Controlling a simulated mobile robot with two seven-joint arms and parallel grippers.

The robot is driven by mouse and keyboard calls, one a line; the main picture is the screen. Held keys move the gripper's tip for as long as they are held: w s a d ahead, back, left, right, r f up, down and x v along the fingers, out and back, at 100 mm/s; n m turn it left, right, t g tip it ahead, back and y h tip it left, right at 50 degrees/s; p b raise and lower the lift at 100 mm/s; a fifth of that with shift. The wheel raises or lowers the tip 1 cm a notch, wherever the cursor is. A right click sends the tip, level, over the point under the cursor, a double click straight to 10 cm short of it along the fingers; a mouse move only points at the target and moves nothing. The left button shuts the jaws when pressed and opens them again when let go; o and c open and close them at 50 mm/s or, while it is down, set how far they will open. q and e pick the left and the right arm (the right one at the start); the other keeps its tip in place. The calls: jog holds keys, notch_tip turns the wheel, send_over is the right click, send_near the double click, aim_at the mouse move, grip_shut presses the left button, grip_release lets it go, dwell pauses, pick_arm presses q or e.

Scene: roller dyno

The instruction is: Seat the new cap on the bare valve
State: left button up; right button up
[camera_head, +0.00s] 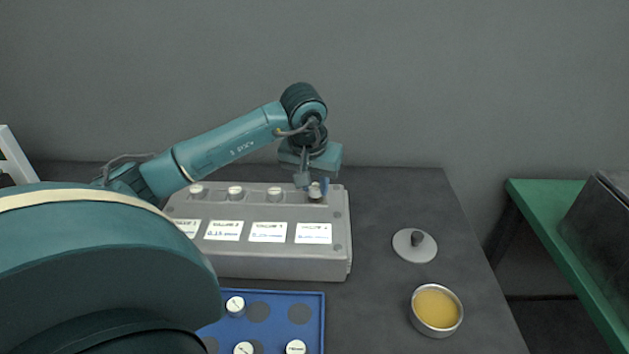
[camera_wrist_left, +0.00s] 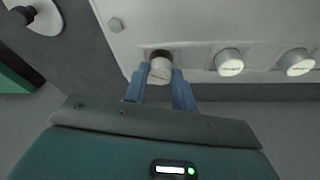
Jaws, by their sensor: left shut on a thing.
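My left gripper (camera_head: 312,187) is over the right end of the grey valve block (camera_head: 250,262). In the left wrist view its two blue fingers (camera_wrist_left: 159,88) are shut on a white cap (camera_wrist_left: 160,72). The cap is at the rightmost valve position, where a dark round part (camera_wrist_left: 159,53) shows just past the cap's far edge. I cannot tell whether the cap is fully down on it. Other white caps sit in a row on the block, such as one (camera_head: 274,194) beside the gripper and one (camera_head: 235,193) further left. My right gripper is not in view.
A blue tray (camera_head: 320,325) with round recesses holds several white caps (camera_head: 235,305) in front of the block. A grey disc with a dark knob (camera_head: 415,245) and a bowl of yellow stuff (camera_head: 436,308) stand to the right. A green table (camera_head: 560,240) is further right.

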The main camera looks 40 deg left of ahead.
pick_arm(q)
jog(key=shift+f+b, duration=0.6)
jog(key=shift+b, duration=0.05)
dwell(0.7)
jog(key=o, duration=0.9)
jog(key=shift+s, duration=0.1)
jog(key=shift+o, duration=0.3)
jog(key=o, duration=0.4)
jog(key=shift+r, duration=0.1)
jog(key=shift+r+p, duration=2.65)
jog(key=shift+r, duration=0.85)
jog(key=shift+f, duration=0.1)
